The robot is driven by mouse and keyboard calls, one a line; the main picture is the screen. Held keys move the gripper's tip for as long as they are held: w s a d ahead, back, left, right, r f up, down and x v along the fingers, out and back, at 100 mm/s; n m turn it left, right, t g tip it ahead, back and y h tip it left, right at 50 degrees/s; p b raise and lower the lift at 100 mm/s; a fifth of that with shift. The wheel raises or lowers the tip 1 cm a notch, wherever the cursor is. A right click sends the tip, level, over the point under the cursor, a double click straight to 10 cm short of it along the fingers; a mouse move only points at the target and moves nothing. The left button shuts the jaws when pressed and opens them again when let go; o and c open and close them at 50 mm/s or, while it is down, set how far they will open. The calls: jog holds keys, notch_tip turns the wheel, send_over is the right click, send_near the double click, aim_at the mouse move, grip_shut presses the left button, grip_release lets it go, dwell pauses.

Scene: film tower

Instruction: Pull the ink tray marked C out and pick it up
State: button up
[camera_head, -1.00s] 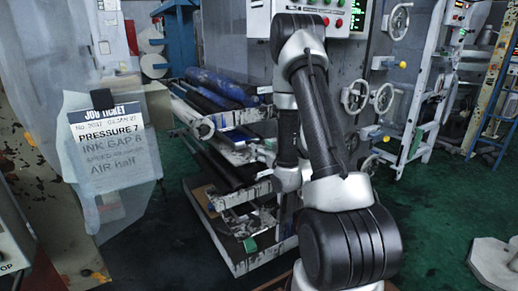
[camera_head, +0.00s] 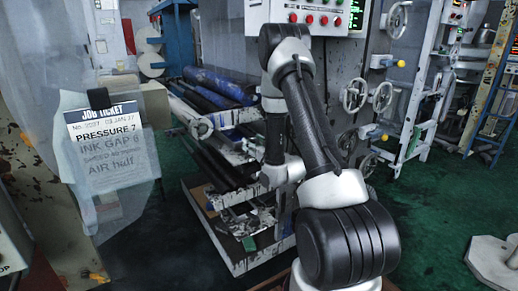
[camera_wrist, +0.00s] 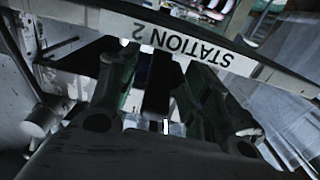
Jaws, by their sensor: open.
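No letter C can be read in either view, so I cannot tell which part is the ink tray marked C. In the wrist view my gripper (camera_wrist: 155,78) is open, its two dark fingers apart on either side of a dark gap. A white bar marked STATION 2 (camera_wrist: 185,45) crosses beyond the fingers and appears inverted. I cannot tell whether the fingers touch anything. In the head view my arm reaches to the right side of the roller unit (camera_head: 225,258), and the gripper is not clearly visible there.
Blue and dark rollers (camera_head: 218,84) lie in the unit's upper part. A control panel (camera_head: 330,18) with red buttons is above. Handwheels (camera_head: 355,95) stand to the right. A hanging job ticket (camera_head: 103,145) covers part of the left. Green floor (camera_head: 430,215) is open at right.

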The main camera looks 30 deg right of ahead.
jog(key=shift+w, duration=0.9)
jog(key=shift+c, duration=0.2)
grip_shut()
jog(key=shift+s, duration=0.1)
